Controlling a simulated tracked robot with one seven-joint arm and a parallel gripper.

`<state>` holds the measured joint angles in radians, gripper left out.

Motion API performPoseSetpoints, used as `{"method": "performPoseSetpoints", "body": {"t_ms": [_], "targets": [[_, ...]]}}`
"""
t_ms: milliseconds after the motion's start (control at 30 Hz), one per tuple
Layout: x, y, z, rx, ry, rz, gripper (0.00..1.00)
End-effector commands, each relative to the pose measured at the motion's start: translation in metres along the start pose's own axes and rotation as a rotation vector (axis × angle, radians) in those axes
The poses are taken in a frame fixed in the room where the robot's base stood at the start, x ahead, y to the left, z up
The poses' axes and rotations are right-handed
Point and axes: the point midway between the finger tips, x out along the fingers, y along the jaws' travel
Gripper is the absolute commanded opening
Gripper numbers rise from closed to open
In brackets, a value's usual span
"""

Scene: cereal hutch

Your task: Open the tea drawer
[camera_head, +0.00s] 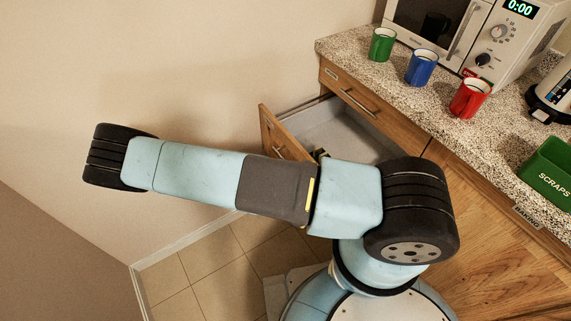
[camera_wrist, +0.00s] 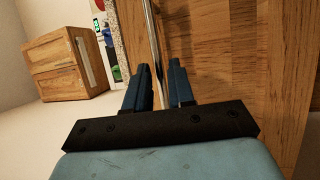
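In the head view, a wooden drawer under the counter stands pulled out, with its grey inside (camera_head: 335,128) showing. Its wooden front (camera_head: 268,126) faces left and bears a thin metal handle (camera_head: 279,153). I cannot read a label on it. My arm hides its lower part, and my gripper cannot be made out there. In the wrist view, my gripper (camera_wrist: 159,85) has its two blue fingers close together, one on either side of a thin metal handle bar (camera_wrist: 153,30).
Above the open drawer is a closed drawer (camera_head: 350,98). On the speckled counter (camera_head: 425,108) stand green (camera_head: 381,46), blue (camera_head: 421,68) and red (camera_head: 469,98) mugs, a microwave (camera_head: 440,22) and a green SCRAPS bin (camera_head: 550,172). The tiled floor (camera_head: 190,265) at lower left is clear.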

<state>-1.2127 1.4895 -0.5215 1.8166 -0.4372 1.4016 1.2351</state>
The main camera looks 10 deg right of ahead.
Motion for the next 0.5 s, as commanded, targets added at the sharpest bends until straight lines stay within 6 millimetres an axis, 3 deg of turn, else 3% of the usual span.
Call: {"method": "performPoseSetpoints", "body": {"t_ms": [300,500], "targets": [[-0.064,-0.002,-0.002,0.000,0.002,-0.002,0.23],[-0.092,-0.002,-0.002,-0.002,0.001,-0.002,0.23]]}}
